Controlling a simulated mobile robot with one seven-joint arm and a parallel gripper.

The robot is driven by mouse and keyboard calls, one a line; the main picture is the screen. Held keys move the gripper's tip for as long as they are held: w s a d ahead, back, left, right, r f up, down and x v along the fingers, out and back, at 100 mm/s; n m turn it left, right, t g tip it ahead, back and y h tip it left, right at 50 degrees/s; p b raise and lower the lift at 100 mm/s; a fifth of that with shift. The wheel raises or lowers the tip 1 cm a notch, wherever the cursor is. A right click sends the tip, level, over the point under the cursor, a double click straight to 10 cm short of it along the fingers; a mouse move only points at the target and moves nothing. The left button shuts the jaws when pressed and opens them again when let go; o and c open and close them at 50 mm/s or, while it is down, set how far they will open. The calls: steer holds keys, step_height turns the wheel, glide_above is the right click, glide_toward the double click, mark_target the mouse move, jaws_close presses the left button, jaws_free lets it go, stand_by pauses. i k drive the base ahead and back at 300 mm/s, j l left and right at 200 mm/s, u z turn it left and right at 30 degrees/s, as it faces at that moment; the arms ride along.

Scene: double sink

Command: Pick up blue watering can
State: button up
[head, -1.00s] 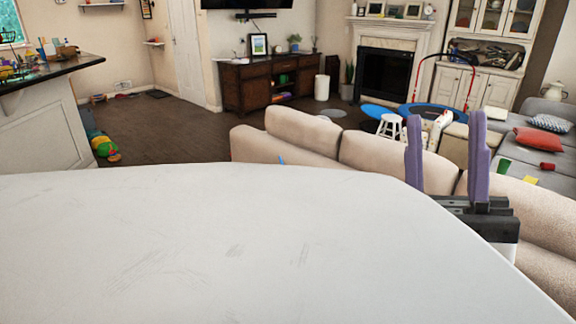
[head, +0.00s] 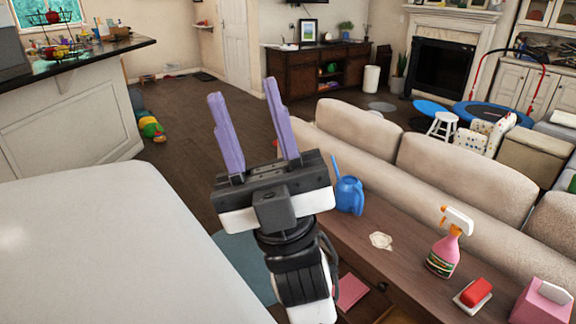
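The blue watering can (head: 349,195) stands upright on a brown wooden console table (head: 385,262) behind the beige sofa, at the table's far left end. Its thin spout points up and to the left. Part of its left side is close behind my gripper in the picture. My gripper (head: 246,118) has two purple fingers spread apart with nothing between them. It is in front of and to the left of the can, apart from it as far as the view shows.
A pink spray bottle (head: 446,243), a red block-like item (head: 475,292) and a pink box (head: 541,303) stand along the table to the right. A flat pale item (head: 380,241) lies near the can. A large white surface (head: 110,250) fills the lower left. The sofa (head: 440,175) runs behind the table.

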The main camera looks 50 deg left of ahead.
mark_target(349, 197)
steer(key=u, duration=1.15)
steer(key=i+z, duration=0.5)
steer(key=i, duration=0.75)
